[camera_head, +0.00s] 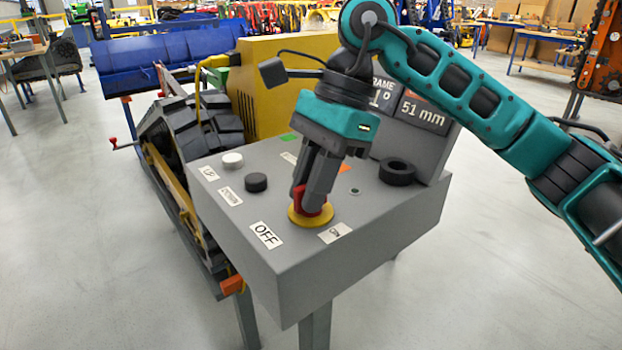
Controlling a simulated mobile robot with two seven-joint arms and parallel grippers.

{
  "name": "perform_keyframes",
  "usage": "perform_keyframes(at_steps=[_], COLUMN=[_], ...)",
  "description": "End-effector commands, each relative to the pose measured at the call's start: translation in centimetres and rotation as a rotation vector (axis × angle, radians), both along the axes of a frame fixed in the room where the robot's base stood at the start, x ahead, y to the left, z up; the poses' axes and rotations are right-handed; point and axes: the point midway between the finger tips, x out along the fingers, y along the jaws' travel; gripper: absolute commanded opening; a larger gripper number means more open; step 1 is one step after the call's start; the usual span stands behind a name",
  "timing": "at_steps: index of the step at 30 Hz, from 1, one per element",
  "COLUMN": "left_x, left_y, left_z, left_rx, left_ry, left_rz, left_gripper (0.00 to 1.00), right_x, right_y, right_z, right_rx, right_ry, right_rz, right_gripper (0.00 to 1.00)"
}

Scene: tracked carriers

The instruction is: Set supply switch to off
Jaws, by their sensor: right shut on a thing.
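The supply switch is a red handle (300,198) on a round yellow base (310,219), near the front of the grey control box (300,265). A white "OFF" label (266,235) lies to the left of the base, and another label (335,233), which seems to read "ON", lies to its right. My right gripper (312,204) points down from above and is shut on the red handle. Its fingers hide much of the handle, so I cannot tell exactly which label it points to. My left gripper is not in view.
A white button (233,160) and a black button (256,182) sit at the box's left, by "UP" and "DOWN" labels. A black knob (397,171) sits at the right, before a display panel (424,112). A tracked carrier (195,130) stands behind left.

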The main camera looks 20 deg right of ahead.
Motion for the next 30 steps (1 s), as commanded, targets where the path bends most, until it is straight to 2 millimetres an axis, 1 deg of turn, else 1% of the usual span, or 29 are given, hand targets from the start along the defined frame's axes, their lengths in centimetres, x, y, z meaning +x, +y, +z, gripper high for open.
perform_keyframes(at_steps=[7, 19, 20, 21, 26, 30], left_x=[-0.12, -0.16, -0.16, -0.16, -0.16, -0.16], left_y=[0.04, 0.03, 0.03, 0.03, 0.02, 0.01], left_z=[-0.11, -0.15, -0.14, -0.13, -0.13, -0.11], left_rx=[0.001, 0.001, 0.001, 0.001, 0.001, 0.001], left_ry=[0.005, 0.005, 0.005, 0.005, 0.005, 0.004], left_rz=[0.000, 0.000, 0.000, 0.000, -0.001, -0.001], left_gripper=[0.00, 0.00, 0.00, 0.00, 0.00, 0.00], right_x=[0.07, 0.07, 0.07, 0.07, 0.04, 0.02], right_y=[0.01, 0.00, 0.01, 0.00, 0.00, 0.00], right_z=[0.14, 0.13, 0.14, 0.13, 0.08, 0.04], right_rx=[0.001, 0.001, 0.001, 0.001, 0.001, 0.001], right_ry=[-0.004, -0.004, -0.004, -0.004, -0.003, -0.002], right_rz=[0.045, 0.049, 0.049, 0.049, 0.050, 0.049], right_gripper=[0.00, 0.00, 0.19, 0.23, 0.38, 0.38])
